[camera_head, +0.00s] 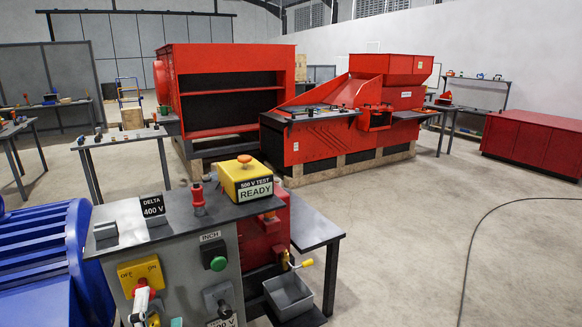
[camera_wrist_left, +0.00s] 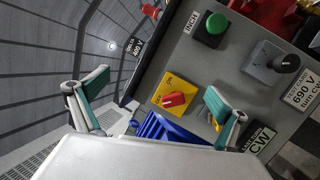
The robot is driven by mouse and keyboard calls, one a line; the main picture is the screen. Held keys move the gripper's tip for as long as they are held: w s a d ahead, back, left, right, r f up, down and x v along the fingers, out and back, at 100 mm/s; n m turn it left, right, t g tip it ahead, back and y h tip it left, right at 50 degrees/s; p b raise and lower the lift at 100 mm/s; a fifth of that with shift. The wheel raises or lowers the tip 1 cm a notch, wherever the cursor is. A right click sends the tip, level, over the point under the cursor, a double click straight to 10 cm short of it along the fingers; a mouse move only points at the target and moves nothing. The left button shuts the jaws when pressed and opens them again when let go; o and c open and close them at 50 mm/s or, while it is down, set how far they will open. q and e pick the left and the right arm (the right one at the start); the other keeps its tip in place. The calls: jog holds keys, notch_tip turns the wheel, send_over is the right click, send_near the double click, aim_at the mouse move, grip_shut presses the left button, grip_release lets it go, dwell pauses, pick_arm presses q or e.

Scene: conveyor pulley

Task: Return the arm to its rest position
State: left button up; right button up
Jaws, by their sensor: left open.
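My left gripper (camera_head: 158,311) shows only in part at the bottom left of the head view, in front of the grey control panel. In the left wrist view the left gripper (camera_wrist_left: 156,88) has its two teal-padded fingers spread wide, with nothing held between them. Beyond the fingers is the yellow switch plate (camera_wrist_left: 174,98) with its red rotary handle; the plate also shows in the head view (camera_head: 140,272). I cannot tell whether a finger touches the panel. My right gripper is not in view.
The panel carries a green INCH button (camera_head: 218,263) and a dark selector knob (camera_head: 219,299). On top stand a yellow tester (camera_head: 245,180) marked READY and a red knob (camera_head: 198,198). A blue ribbed motor (camera_head: 45,265) is left. A grey bin (camera_head: 288,296) is right; open floor lies beyond.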

pick_arm(q)
jog(key=s+d+f+m+g+h, duration=0.2)
jog(key=s+d+f+m+h, duration=0.35)
jog(key=m, duration=0.45)
jog(key=s+d+f+m+g+h, duration=0.1)
jog(key=s+d+f+m+h, duration=0.1)
jog(key=d+f+m+h, duration=0.55)
jog(key=s+a+f+m+g+y, duration=0.2)
jog(key=s+f+m+g, duration=0.1)
jog(key=f, duration=0.5)
jog(key=s+a+f+m+g+y, duration=0.2)
jog(key=s+f+m+g, duration=0.1)
jog(key=s+f+m, duration=0.3)
notch_tip(320, 180, down, 2)
jog(key=shift+a+f+m, duration=0.1)
jog(key=shift+a+m, duration=0.2)
jog(key=shift+m, duration=0.65)
